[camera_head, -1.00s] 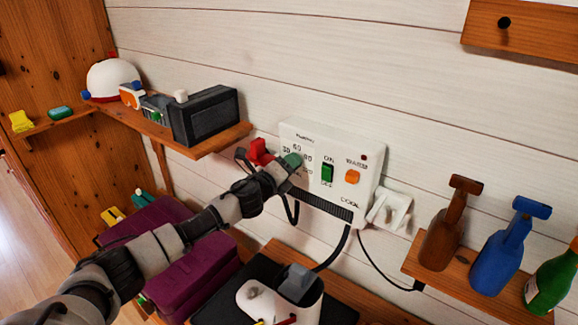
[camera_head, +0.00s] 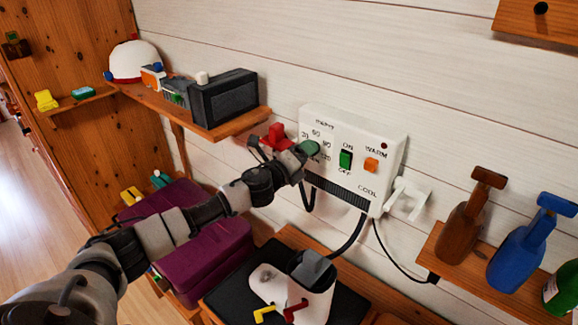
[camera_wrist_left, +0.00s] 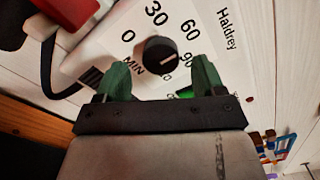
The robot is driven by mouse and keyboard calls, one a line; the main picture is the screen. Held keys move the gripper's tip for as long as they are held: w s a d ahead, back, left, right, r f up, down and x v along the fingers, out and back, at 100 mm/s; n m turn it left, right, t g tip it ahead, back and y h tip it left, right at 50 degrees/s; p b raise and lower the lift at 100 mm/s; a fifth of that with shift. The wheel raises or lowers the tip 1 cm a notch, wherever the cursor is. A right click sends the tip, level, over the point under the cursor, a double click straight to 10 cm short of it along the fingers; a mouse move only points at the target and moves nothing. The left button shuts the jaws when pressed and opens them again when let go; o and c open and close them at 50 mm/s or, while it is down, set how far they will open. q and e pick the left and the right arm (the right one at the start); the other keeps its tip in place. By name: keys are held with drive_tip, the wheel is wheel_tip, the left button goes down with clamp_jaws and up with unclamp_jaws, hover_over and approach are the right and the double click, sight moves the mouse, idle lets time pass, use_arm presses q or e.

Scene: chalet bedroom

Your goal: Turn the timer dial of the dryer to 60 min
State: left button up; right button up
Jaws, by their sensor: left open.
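The dryer (camera_head: 388,152) is a white wall box with a green ON/OFF switch (camera_head: 346,159), an orange WARM/COOL switch (camera_head: 371,165) and a dark vent strip. In the left wrist view, the black round timer dial (camera_wrist_left: 160,54) shows with 0, 30, 60 and 90 printed around it. My left gripper (camera_head: 303,148) is at the dial side of the box and hides the dial in the head view. In the wrist view its green fingertips (camera_wrist_left: 160,76) are open, one on each side of the dial, with visible gaps.
A red part (camera_head: 278,137) is close beside my left gripper. A shelf (camera_head: 240,122) with a black box is to the left. A white plug (camera_head: 408,198) and cord are at the dryer's right. Bottles (camera_head: 515,252) stand on the right shelf.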

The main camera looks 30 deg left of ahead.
use_arm(q)
drive_tip(key=s+a+b, duration=0.1)
drive_tip(key=s+b, duration=0.1)
drive_tip(key=s, duration=0.6)
drive_tip(key=shift+s+a, duration=0.3)
drive_tip(key=shift+a, duration=0.05)
drive_tip(key=shift+s+f, duration=0.1)
